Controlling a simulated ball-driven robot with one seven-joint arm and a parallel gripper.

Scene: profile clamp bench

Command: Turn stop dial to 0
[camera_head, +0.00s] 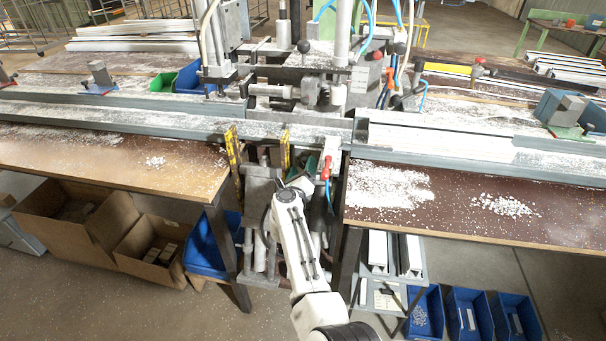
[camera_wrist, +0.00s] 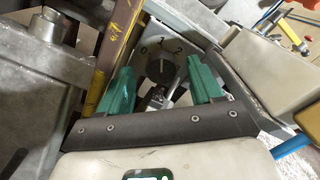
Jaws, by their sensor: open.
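The stop dial (camera_wrist: 159,69) is a dark round knob on a grey plate in the wrist view, with the marks 0, 1 and 2 printed in an arc above it. Which mark its pointer faces is too small to tell. My gripper (camera_wrist: 161,76) has two green fingers, spread apart, one to the left and one to the right of the dial in the picture. Nothing shows held between them. In the head view my gripper (camera_head: 305,178) is at the front of the machine, below the long rail, and the dial is hidden there.
A yellow worn bar (camera_wrist: 117,45) stands close to the left finger. A grey metal block (camera_wrist: 45,65) is at the left. A beige housing (camera_wrist: 262,75) is close on the right. In the head view a red-handled valve (camera_head: 326,168) hangs just right of my gripper.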

